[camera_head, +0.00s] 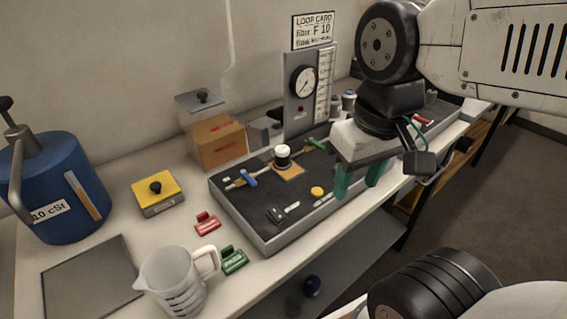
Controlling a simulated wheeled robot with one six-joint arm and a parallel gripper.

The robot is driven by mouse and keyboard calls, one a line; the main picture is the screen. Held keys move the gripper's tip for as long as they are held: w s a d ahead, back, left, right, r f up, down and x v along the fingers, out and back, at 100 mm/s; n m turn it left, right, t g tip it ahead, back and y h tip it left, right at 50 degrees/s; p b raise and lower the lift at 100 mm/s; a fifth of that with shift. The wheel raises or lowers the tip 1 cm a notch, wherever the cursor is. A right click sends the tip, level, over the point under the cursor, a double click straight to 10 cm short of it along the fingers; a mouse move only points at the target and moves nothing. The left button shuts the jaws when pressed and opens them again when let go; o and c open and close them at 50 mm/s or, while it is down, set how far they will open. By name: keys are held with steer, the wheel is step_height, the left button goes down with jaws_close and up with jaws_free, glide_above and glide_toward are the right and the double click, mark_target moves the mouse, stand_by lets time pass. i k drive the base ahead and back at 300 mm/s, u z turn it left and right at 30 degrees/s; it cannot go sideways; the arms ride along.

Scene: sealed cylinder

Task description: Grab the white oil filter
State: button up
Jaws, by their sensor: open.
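A small cylinder with a white top and a dark body (283,154), which looks like the white oil filter, stands upright near the middle of the black-floored tray (262,241), on a small tan pad. My gripper (357,181) hangs to the right of it, over the tray's front right side, with its green fingers pointing down. The fingers are apart with nothing seen between them. The gripper does not touch the cylinder. The gripper and my arm hide part of the tray's right side.
Blue-handled (248,178) and green-handled (315,144) valves flank the cylinder. A gauge panel (297,113) stands behind. A yellow disc (317,191) lies in front. A measuring jug (174,281), red clip (207,223), green clip (233,260) and blue tank (55,185) are left.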

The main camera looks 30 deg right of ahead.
mark_target(282, 151)
steer(key=z, duration=0.55)
steer(key=k, duration=1.25)
steer(key=u, duration=0.05)
steer(key=i, duration=0.8)
steer(key=u, duration=0.35)
